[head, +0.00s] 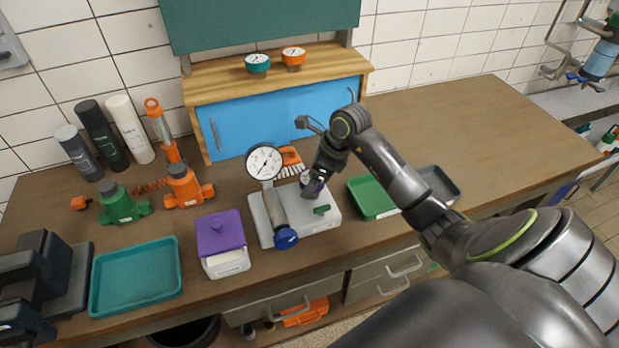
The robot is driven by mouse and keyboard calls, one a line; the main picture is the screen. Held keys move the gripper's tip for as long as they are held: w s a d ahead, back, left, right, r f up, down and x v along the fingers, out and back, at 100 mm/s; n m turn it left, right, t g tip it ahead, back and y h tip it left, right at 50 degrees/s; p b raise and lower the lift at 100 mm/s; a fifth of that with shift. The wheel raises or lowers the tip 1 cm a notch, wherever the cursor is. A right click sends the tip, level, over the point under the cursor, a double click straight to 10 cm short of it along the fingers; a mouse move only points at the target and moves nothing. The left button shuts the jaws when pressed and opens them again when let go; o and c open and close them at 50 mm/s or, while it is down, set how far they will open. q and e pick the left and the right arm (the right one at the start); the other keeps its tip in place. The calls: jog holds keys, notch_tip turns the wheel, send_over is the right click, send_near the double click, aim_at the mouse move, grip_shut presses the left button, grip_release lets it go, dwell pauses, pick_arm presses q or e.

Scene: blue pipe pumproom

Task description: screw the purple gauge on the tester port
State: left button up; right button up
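The tester (262,226) is a white base on the bench with a large white dial (265,162), a grey cylinder with a blue knob (286,238) and a small green lever (321,209). The purple gauge (309,181) stands over the right part of the base, largely covered by my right gripper (314,184). The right gripper's fingers appear closed around the gauge. The port beneath is hidden, so I cannot tell how far the gauge is seated. Dark parts at the lower left seem to be my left gripper (35,300), apart from the tester; its fingers are unclear.
A purple-lidded box (222,258) stands left of the tester, a green tray (368,203) right of it. A teal tray (137,309), green and orange valve bodies and bottles are farther left. Teal and orange gauges (293,57) sit on the shelf.

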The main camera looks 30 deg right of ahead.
jog(key=shift+x, duration=1.55)
jog(key=c, duration=1.2)
jog(key=shift+o, duration=0.2)
jog(key=m+h, duration=0.1)
jog(key=m, duration=0.3)
jog(key=shift+t, duration=0.4)
jog(key=m, duration=0.1)
jog(key=m+h, duration=0.1)
jog(key=m, duration=0.1)
jog(key=shift+d+f+h, duration=0.1)
jog(key=shift+d+h, duration=0.05)
jog(key=shift+h, duration=0.15)
jog(key=o, duration=0.9)
jog(key=shift+w, duration=0.1)
jog(key=shift+c, duration=0.2)
